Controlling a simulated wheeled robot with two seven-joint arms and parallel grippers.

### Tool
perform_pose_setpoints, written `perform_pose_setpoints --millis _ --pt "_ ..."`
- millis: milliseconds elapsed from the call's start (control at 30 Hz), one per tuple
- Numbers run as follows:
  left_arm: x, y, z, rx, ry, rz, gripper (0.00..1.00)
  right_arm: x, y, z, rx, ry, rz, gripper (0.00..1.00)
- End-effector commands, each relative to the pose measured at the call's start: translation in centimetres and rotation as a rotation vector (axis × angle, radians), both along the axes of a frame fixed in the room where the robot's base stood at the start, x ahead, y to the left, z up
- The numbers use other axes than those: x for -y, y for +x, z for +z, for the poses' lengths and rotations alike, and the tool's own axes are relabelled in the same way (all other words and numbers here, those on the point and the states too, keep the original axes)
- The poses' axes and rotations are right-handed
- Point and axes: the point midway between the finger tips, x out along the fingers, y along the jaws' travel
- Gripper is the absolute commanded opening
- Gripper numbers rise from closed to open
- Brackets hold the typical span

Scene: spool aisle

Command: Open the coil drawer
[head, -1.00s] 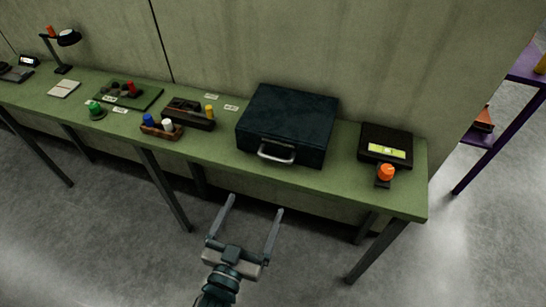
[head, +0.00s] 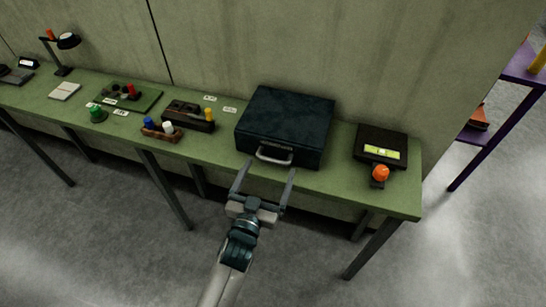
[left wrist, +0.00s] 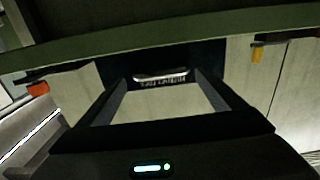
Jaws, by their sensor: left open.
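The coil drawer is a dark blue-black box (head: 288,118) on the green table, with a pale bar handle (head: 274,157) on its front face. The front is flush with the box as far as I can see. My left gripper (head: 268,169) is open and empty, its two fingers pointing at the handle from the near side, one on each side of it. In the left wrist view the handle (left wrist: 160,76) shows beyond the open fingers, near the middle. I cannot tell whether the fingertips touch anything. My right gripper is not in view.
The green table (head: 350,194) runs along a wall. Right of the box stand a black device (head: 380,142) and an orange knob (head: 381,173). To the left are a block with a yellow peg (head: 209,113), a small tray (head: 160,133) and a green button (head: 97,114).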

Motion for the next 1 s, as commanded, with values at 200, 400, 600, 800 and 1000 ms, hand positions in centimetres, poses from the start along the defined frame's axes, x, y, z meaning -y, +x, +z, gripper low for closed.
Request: perform_pose_setpoints --millis 200,400,600,800,1000 --pt "1.0 3.1 0.1 0.000 0.001 0.001 0.89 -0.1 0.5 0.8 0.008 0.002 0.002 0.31" --pt "1.4 4.3 0.0 0.000 0.000 0.001 0.89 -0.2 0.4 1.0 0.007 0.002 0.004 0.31" --pt "1.4 4.5 0.0 0.000 -0.001 0.001 0.89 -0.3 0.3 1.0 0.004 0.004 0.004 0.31" --pt "1.4 4.4 0.0 0.000 -0.001 0.001 0.72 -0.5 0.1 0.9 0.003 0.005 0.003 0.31" --pt "1.5 4.4 0.0 0.000 -0.001 0.000 0.42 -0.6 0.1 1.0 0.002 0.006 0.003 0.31"
